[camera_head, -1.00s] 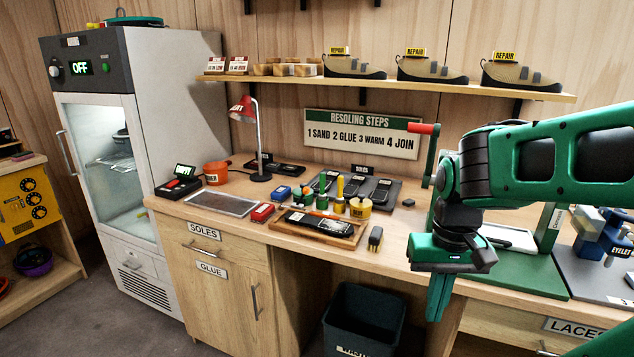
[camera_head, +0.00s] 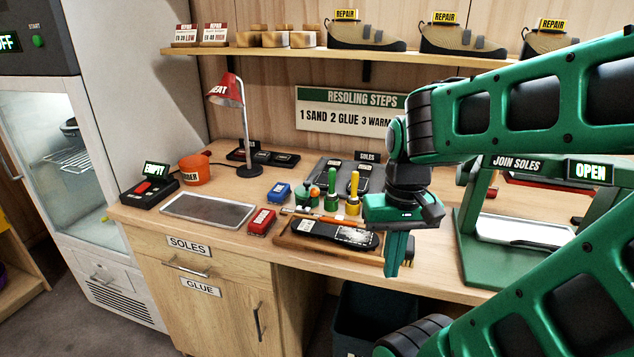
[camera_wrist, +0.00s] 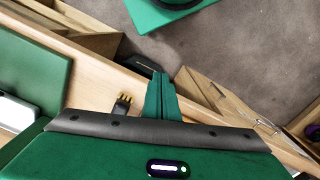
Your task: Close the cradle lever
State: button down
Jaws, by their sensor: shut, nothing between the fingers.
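The green join-soles press (camera_head: 474,262) stands on the bench at the right, with a pale tray in it and a sign (camera_head: 590,171) reading OPEN. I take it to be the cradle. I cannot make out its lever now; my green arm covers the area above and in front of the press. The wrist view shows a green plate and pale tray edge (camera_wrist: 14,112) at left.
A wooden tray (camera_head: 285,243) with a shoe sole lies left of my gripper. Glue bottles, a red block (camera_head: 261,221) and a lamp (camera_head: 245,130) stand farther left. A dark bin (camera_head: 365,315) is below the bench. Shoes line the shelf above.

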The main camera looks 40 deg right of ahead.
aim_at(310, 199)
jog(key=shift+r, duration=0.1)
jog(key=w+d+r+m+t, duration=0.1)
jog(key=w+d+r+m, duration=0.1)
jog(key=w, duration=0.6)
jog(key=w+d+r+m+t+h, duration=0.1)
jog(key=w+d+r+m, duration=0.2)
jog(key=w+r+m, duration=0.2)
jog(key=w+d+r+m+t, duration=0.1)
jog(key=w+m, duration=0.5)
jog(key=w, duration=0.7)
notch_tip(310, 199, up, 3)
jog(key=shift+w+d+f+m, duration=0.2)
jog(key=shift+w+d+m, duration=0.1)
jog(key=shift+d, duration=0.6)
jog(key=shift+f, duration=0.15)
notch_tip(310, 199, down, 8)
jog(key=w+a, duration=0.2)
jog(key=shift+w+a+f, duration=0.2)
jog(key=shift+w+a, duration=0.15)
jog(key=shift+a, duration=0.05)
